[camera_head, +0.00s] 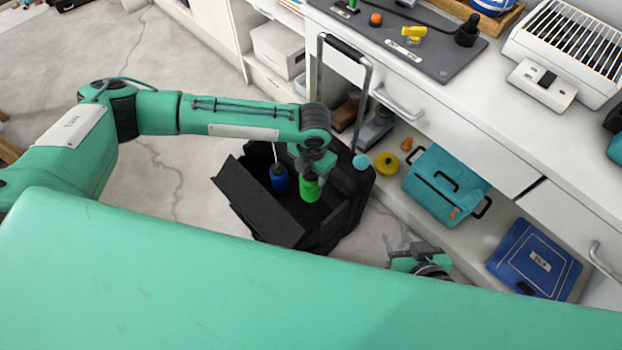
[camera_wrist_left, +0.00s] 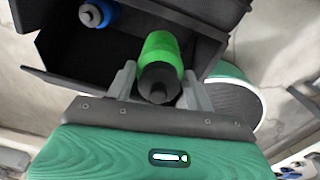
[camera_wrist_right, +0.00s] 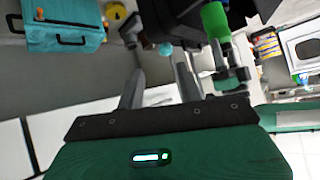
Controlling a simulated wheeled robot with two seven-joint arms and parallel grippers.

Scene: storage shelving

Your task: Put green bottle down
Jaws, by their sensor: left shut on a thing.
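The green bottle (camera_head: 310,190) is upright in my left gripper (camera_head: 307,175), over or inside the open black box (camera_head: 262,225) on the floor. In the left wrist view the green bottle (camera_wrist_left: 162,52) has its dark cap between the two fingers of my left gripper (camera_wrist_left: 160,88). The green bottle also shows in the right wrist view (camera_wrist_right: 215,20). I cannot tell whether its base touches the box floor. My right gripper (camera_head: 405,245) is empty, with its fingers apart in the right wrist view (camera_wrist_right: 158,75), low and right of the box.
A blue bottle (camera_head: 279,180) stands in the black box, left of the green one. A tall handle (camera_head: 342,47) rises behind the box. Right of it, a low shelf holds a teal case (camera_head: 440,185) and a blue case (camera_head: 535,262). Open floor (camera_head: 170,180) lies left.

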